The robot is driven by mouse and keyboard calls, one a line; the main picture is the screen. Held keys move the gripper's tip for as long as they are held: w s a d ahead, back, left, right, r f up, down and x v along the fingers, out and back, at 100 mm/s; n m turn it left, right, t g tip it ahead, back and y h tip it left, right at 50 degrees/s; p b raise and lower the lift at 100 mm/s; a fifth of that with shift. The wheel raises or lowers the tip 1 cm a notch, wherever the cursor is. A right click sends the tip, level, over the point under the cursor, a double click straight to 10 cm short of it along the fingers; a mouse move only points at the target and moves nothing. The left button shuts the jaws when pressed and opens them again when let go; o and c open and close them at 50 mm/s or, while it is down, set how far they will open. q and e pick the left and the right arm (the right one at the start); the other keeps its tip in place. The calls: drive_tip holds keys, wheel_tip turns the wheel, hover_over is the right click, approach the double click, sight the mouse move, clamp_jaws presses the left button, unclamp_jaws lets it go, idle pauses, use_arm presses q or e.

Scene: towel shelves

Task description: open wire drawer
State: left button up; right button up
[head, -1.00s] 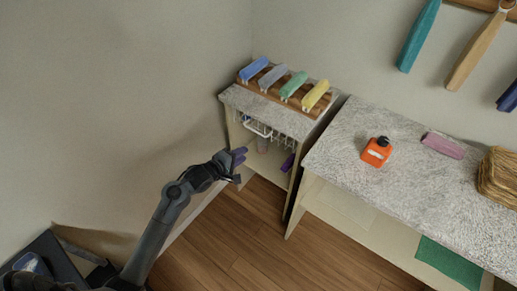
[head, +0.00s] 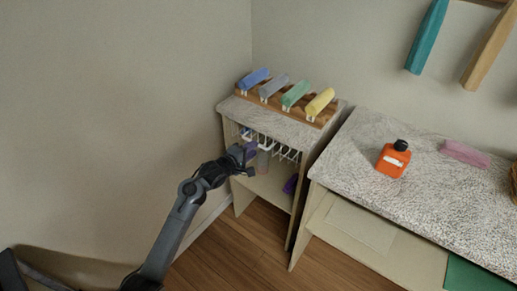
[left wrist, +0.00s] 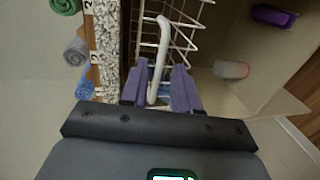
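The white wire drawer (head: 287,152) hangs under the top of the small shelf unit, and its wire grid (left wrist: 190,14) shows in the left wrist view. Its thick white handle (left wrist: 164,42) runs down the picture there. My left gripper (head: 250,152) is at the drawer's front. In the left wrist view its purple fingers (left wrist: 161,75) stand apart, one on each side of the handle, with gaps visible. Whether either finger touches the handle I cannot tell. In the head view the gripper partly hides the drawer front. My right gripper is in neither view.
Rolled towels lie on a wooden rack (head: 290,104) atop the small unit (head: 283,128). A purple item (head: 291,184) and a pale cup (left wrist: 231,69) are below the drawer. A longer counter (head: 350,160) with an orange bottle (head: 393,159) stands right. Open floor lies in front.

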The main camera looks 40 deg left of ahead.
use_arm(q)
drive_tip(key=shift+b+x, duration=0.7)
drive_tip(key=shift+x, duration=1.7)
clamp_jaws()
